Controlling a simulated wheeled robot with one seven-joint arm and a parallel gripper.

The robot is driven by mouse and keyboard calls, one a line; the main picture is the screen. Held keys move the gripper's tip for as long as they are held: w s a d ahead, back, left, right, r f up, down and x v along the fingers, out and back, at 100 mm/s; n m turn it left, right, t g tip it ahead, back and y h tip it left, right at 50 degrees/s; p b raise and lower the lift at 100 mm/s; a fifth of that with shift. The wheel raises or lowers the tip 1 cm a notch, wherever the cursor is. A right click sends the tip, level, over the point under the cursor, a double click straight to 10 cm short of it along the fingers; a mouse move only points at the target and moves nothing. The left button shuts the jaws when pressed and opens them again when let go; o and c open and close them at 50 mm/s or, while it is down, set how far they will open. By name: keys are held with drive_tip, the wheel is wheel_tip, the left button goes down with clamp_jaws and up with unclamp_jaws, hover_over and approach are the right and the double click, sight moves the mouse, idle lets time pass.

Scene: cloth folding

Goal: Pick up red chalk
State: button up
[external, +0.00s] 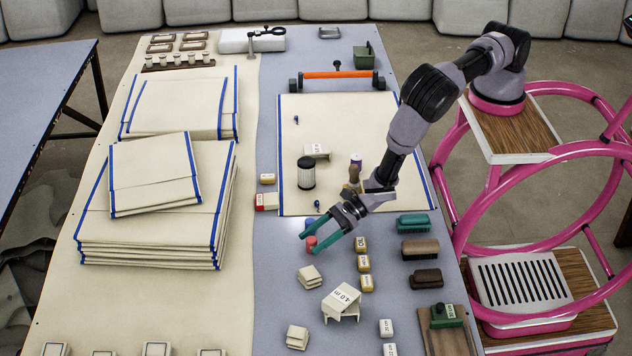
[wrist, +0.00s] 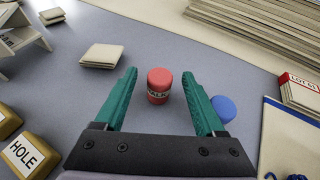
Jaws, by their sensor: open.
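The red chalk (wrist: 158,85) is a short red cylinder with a white label, standing upright on the grey-blue table. In the external view the red chalk (external: 311,243) shows near the green fingertips. My gripper (external: 318,242) is open, and its two green fingers reach down toward the table. In the wrist view my gripper (wrist: 162,85) has one finger on each side of the red chalk, with a gap on both sides. The chalk appears between or just beyond the fingertips; the exact depth is hard to tell. Nothing is held.
A blue round piece (wrist: 223,108) stands close beside the right finger in the wrist view. Stacked cloths (external: 150,240) fill the left side. A blue-edged cloth (external: 385,160) lies behind.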

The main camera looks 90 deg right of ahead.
drive_tip(key=shift+w+a+f, duration=0.25)
drive_tip(key=shift+w, duration=0.2)
clamp_jaws()
drive_tip(key=shift+r, duration=0.1)
